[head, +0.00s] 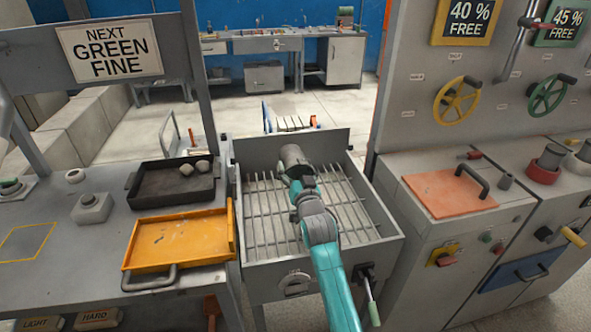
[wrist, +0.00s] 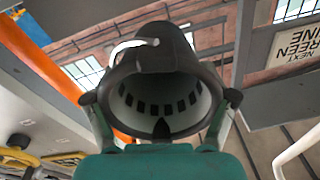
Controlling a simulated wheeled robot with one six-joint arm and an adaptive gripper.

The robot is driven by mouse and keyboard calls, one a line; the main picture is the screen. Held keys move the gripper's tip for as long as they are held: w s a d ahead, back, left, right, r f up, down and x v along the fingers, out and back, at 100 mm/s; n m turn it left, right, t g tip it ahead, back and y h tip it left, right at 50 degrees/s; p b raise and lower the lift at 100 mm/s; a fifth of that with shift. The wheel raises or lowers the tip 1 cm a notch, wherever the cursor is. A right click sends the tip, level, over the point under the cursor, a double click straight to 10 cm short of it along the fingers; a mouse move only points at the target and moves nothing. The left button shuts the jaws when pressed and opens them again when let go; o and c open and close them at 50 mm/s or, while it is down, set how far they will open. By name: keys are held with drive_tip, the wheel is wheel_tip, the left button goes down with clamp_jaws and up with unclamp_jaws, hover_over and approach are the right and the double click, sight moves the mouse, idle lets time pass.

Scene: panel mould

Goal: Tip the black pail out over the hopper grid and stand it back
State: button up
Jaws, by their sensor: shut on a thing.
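My gripper (head: 298,182) is over the hopper grid (head: 265,205), whose bars show on both sides of the arm in the head view. It is shut on the black pail (head: 292,156), which looks dark grey and lies tilted well over, pointing away from me. In the wrist view my gripper (wrist: 160,98) has a finger on each side of the pail (wrist: 165,75). A pale hollow end with dark slots faces that camera, and a white handle shows above it. I see nothing pouring, and the pail's contents are hidden.
Left of the hopper, a bench carries an orange tray (head: 180,240) and a black tray (head: 150,186) with two pale lumps. A post and the sign (head: 110,48) stand at left. A cabinet with an orange lid (head: 440,194) and handwheels (head: 457,100) is at right.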

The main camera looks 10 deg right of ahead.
drive_tip(key=shift+r, duration=0.1)
drive_tip(key=g, duration=0.2)
drive_tip(key=shift+r+g, duration=0.3)
drive_tip(key=shift+g, duration=0.6)
drive_tip(key=shift+w+r+g, duration=0.1)
drive_tip(key=shift+r+g, duration=0.1)
drive_tip(key=shift+g, duration=0.4)
drive_tip(key=shift+r+g, duration=0.1)
drive_tip(key=shift+g, duration=1.2)
